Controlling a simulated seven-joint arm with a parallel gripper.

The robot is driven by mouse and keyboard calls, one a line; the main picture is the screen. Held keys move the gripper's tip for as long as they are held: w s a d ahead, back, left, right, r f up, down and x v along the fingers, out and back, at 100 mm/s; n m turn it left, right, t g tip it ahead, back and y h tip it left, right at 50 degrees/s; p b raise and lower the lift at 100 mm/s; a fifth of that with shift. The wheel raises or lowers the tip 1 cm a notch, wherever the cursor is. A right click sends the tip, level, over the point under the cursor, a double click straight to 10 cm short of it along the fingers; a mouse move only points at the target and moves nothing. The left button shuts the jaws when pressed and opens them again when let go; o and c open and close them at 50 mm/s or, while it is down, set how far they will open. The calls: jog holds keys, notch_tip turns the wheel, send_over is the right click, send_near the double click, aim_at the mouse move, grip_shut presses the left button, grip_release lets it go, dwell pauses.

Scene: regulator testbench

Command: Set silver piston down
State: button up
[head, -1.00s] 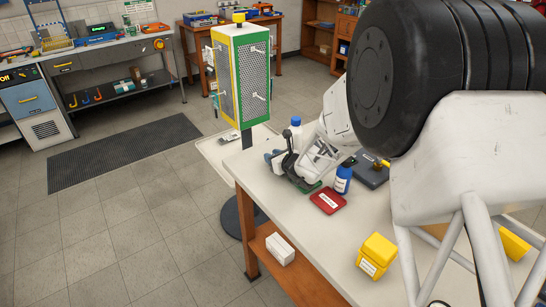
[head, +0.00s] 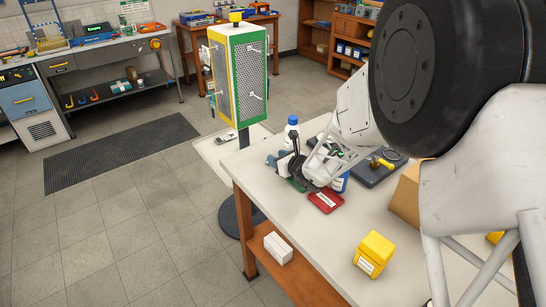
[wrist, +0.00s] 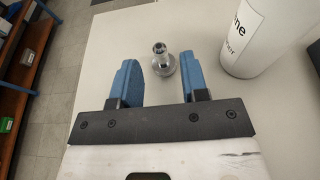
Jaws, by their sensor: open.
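The silver piston (wrist: 163,60) stands upright on the pale table top in the wrist view, a small metal piece with a narrower top and a wider base. My gripper (wrist: 157,75) is open, its two blue fingers apart on either side in the picture. The piston shows between and slightly beyond the fingertips, close to the right one; whether it touches that finger I cannot tell. In the head view my gripper (head: 284,162) is low over the far left end of the table, and the piston cannot be made out there.
A white bottle (wrist: 257,35) stands just right of the piston. In the head view a blue-capped bottle (head: 291,133), a red case (head: 325,201) and a dark tray (head: 372,172) are near my gripper. A yellow box (head: 374,254) sits on the bare front part of the table.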

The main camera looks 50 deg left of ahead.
jog(key=shift+v, duration=3.8)
